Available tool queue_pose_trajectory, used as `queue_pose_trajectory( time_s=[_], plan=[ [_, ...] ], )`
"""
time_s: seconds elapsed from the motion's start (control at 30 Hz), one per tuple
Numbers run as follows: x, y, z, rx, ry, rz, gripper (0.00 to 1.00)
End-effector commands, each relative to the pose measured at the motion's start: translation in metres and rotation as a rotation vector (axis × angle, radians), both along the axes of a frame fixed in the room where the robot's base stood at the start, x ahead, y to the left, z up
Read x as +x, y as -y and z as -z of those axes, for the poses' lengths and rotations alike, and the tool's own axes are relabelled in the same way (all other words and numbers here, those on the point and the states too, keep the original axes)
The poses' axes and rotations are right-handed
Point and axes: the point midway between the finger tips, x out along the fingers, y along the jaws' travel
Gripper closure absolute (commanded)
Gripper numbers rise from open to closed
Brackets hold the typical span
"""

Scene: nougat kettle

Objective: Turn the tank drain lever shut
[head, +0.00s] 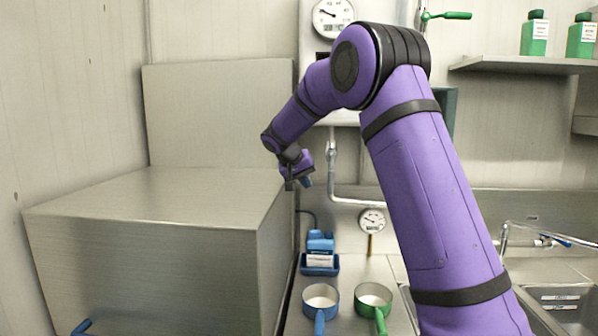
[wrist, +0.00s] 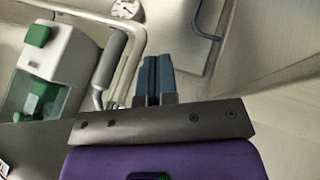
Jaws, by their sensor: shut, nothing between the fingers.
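My gripper (head: 298,180) hangs in the air beside the right edge of the large steel box in the head view. In the wrist view my gripper (wrist: 159,72) has its two blue-grey fingers pressed together, with nothing between them. A blue lever (head: 82,327) shows partly at the bottom left edge of the head view, at the front of the steel box. A green lever (head: 447,15) sits on piping high on the wall, behind my arm. I cannot tell which lever is the tank drain lever. My gripper touches neither.
The large steel box (head: 150,245) fills the left. Blue and green pans (head: 319,297) (head: 373,297), a blue bottle (head: 320,246) and a dial gauge (head: 371,221) stand right of it. A sink (head: 565,308) is at far right. The wrist view shows a white dispenser (wrist: 62,50) and a blue bar handle (wrist: 205,34).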

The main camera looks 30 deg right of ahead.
Motion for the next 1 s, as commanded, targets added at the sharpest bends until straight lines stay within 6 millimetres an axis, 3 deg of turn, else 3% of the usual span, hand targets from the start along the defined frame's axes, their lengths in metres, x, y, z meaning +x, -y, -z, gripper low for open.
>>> queue_pose_trajectory(
  time_s=[0.07,0.33,1.0],
  plan=[
    [0.001,0.009,0.012,0.000,-0.003,0.001,1.00],
    [-0.012,0.038,0.008,0.001,0.000,0.001,1.00],
    [-0.015,0.044,0.009,-0.023,-0.016,-0.001,1.00]
  ],
)
